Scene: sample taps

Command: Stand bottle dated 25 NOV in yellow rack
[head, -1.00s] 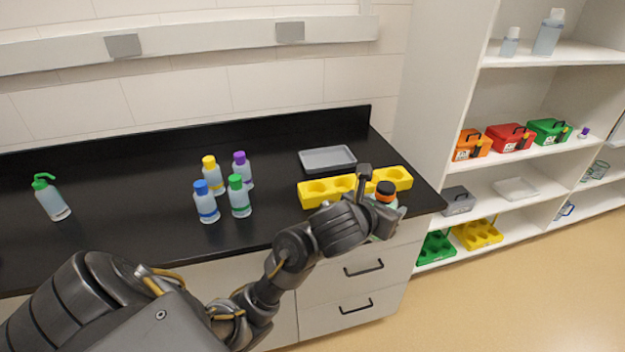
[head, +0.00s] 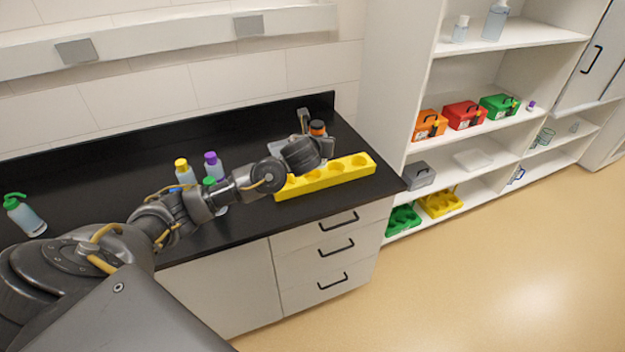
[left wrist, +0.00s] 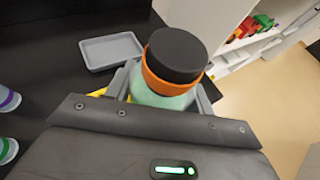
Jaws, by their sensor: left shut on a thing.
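My left gripper (head: 312,140) is shut on a bottle with a black cap and an orange band (head: 317,128). In the left wrist view the bottle (left wrist: 172,75) stands between the fingers, its pale green body partly hidden; no date can be read. In the head view the gripper and bottle are over the counter, behind the yellow rack (head: 352,172). The rack is a long block with round holes along the counter's right part; the visible holes look empty, and its left end is partly hidden by my arm. My right gripper is not in view.
A green-topped spray bottle (head: 27,214) is far left. A grey tray (left wrist: 110,50) lies on the counter. Shelves (head: 500,50) stand right.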

